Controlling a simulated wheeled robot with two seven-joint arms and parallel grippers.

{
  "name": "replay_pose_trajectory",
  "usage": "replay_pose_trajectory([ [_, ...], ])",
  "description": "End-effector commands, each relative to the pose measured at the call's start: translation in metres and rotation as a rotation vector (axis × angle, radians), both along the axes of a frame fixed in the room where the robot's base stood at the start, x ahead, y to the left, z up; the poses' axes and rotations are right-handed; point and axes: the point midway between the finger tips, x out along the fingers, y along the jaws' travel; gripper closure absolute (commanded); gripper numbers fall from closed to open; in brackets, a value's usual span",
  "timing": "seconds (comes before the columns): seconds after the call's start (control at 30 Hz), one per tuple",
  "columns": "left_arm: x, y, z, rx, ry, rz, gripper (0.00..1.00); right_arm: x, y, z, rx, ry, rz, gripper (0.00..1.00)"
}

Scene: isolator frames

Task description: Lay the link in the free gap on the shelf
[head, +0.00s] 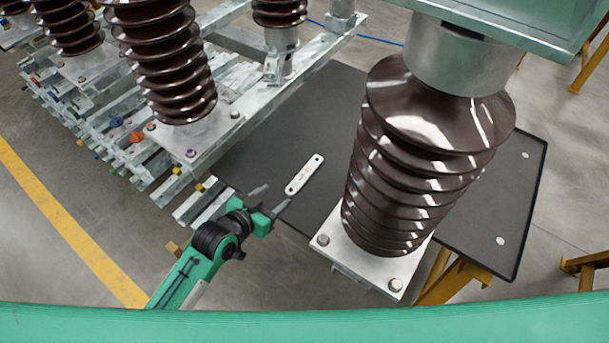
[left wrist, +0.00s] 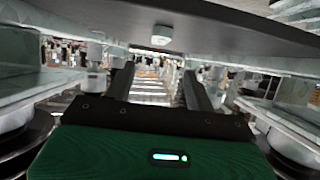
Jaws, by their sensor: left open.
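The link (head: 305,174) is a small pale metal bar with rounded ends and a hole near each end. It lies on the dark shelf (head: 330,100), close to its front-left edge, between two brown insulators. My left gripper (head: 271,198) is open and empty, just left of the link, with its fingers pointing towards it and apart from it. In the left wrist view the two dark fingers (left wrist: 158,88) are spread with nothing between them. A pale block (left wrist: 161,35) shows against a grey surface above them; I cannot tell what it is. My right gripper is out of view.
A large ribbed insulator (head: 425,160) on a metal base stands right of the link. Another insulator (head: 170,60) stands on a metal frame at left. Pale discs (head: 500,241) mark the shelf's right side. Bare shelf surrounds the link.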

Motion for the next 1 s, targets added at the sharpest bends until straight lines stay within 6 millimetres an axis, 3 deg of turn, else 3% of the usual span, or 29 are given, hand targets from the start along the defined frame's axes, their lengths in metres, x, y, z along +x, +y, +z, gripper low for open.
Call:
replay_pose_trajectory([
  [0.3,0.044,-0.033,-0.02,-0.005,-0.002,0.001,0.45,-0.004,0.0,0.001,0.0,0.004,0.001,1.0],
  [0.67,0.065,-0.048,-0.032,-0.002,-0.001,0.0,0.45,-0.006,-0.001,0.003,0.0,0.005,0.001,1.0],
  [1.0,0.096,-0.07,-0.046,-0.002,-0.002,0.001,0.45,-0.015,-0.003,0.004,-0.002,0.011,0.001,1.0],
])
